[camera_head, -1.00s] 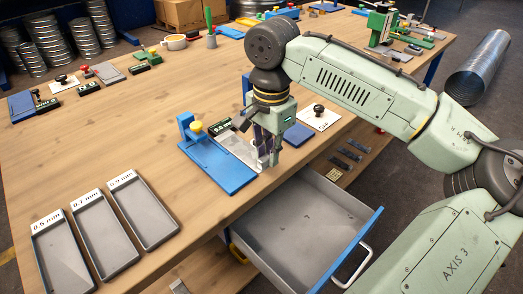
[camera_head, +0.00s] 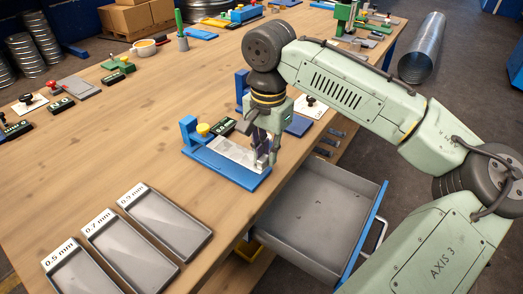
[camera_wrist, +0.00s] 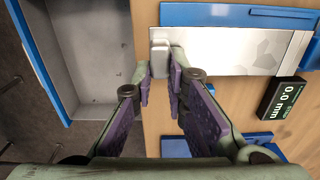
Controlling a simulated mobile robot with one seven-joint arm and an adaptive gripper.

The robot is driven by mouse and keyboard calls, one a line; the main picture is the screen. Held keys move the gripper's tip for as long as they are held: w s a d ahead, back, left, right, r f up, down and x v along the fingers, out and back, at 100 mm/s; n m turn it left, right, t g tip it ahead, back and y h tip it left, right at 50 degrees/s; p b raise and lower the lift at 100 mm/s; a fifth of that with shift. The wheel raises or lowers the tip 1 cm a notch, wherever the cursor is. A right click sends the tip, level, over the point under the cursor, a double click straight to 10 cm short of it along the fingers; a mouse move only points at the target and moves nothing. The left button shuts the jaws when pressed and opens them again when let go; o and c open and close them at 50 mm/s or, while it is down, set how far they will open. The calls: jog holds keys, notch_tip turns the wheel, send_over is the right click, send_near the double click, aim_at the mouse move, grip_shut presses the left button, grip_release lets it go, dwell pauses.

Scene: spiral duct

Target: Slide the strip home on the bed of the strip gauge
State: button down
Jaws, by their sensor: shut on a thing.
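The strip gauge has a blue bed (camera_head: 216,168) with a blue post and yellow knob (camera_head: 203,129) at its left end. Its bed also shows along the top of the wrist view (camera_wrist: 225,14). The bare metal strip (camera_head: 236,150) lies along the bed, overlapping it; it also shows in the wrist view (camera_wrist: 225,50). I cannot tell whether it rests flat. My gripper (camera_head: 265,160) is at the strip's right end, fingers pointing down, shut on the small grey block there (camera_wrist: 158,42). A black readout (camera_wrist: 283,98) shows 0.0 mm.
An open grey drawer (camera_head: 318,210) juts out right of the gauge, below the tabletop. Three labelled grey trays (camera_head: 163,222) lie at the front left. Another blue fixture (camera_head: 241,88) stands behind the gauge. Bare tabletop (camera_head: 110,140) lies to the left.

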aim_at(246, 152)
jog(key=shift+f, duration=0.2)
notch_tip(246, 152, down, 3)
jog(key=b, duration=0.3)
jog(key=shift+f+b, duration=0.15)
jog(key=shift+b, duration=0.25)
jog(key=shift+w+a, duration=0.25)
jog(key=shift+a, duration=0.15)
jog(key=shift+w+a+b, duration=0.35)
jog(key=shift+w+a, duration=0.4)
jog(key=shift+a, duration=0.3)
jog(key=shift+w+a, duration=0.15)
jog(key=shift+a, duration=0.05)
jog(key=shift+w+a+p, duration=0.3)
jog(key=shift+a+p, duration=0.05)
jog(key=shift+a, duration=0.1)
jog(key=shift+w+a+f, duration=0.1)
jog(key=shift+w+a, duration=0.1)
jog(key=c, duration=1.5)
grip_release()
jog(key=shift+o, duration=0.2)
